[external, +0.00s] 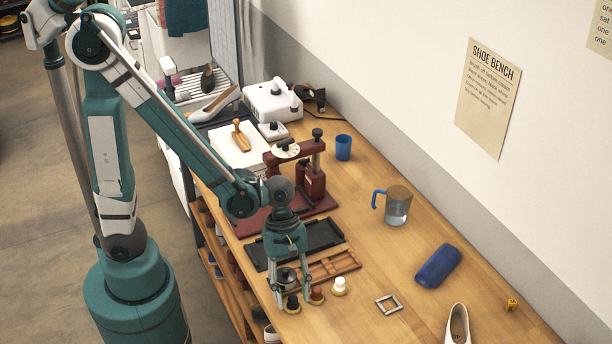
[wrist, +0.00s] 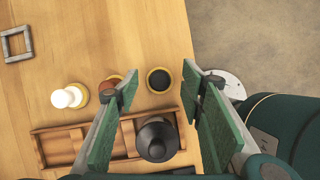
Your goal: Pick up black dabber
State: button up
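The black dabber (wrist: 159,80), a dark round top with a pale yellowish rim, stands on the wooden bench. In the wrist view it appears between the tips of my open gripper (wrist: 160,72), with a gap to either finger. In the external view, my gripper (external: 293,298) points down at the bench's near edge, and the black dabber (external: 292,304) shows between its fingertips. No contact is visible. A brown dabber (external: 317,294) and a white dabber (external: 339,286) stand in a row to its right. In the wrist view, the left finger partly hides the brown one.
A dark round knobbed object (wrist: 157,139) stands at one end of the wooden divided tray (wrist: 55,148), close to the fingers. A black tray (external: 318,236) and a red press (external: 313,182) lie behind. A metal frame (external: 389,304) lies right; bench around it is clear.

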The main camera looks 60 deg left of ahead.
jog(key=shift+x, duration=0.85)
jog(key=c, duration=0.8)
jog(key=shift+o, duration=0.2)
